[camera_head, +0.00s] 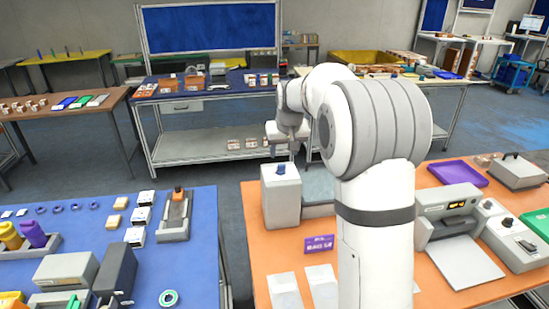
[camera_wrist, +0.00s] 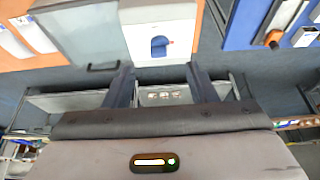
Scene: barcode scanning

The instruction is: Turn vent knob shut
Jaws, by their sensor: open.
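The blue vent knob (camera_head: 281,169) stands on the top of a white-grey box (camera_head: 281,205) at the left back of the orange table. In the wrist view the knob (camera_wrist: 160,47) sits on the pale box face (camera_wrist: 180,28), just beyond the fingertips and roughly midway between them. My gripper (camera_head: 285,146) is above the box, partly hidden by my arm in the head view. In the wrist view its two dark fingers (camera_wrist: 158,72) are apart, with nothing between them. The fingers do not appear to touch the knob.
A clear-looking enclosure (camera_wrist: 75,35) with a dark handle adjoins the box. A scanner-like machine (camera_head: 447,212) and purple tray (camera_head: 457,173) are at the right. The blue table (camera_head: 185,258) lies left across a gap.

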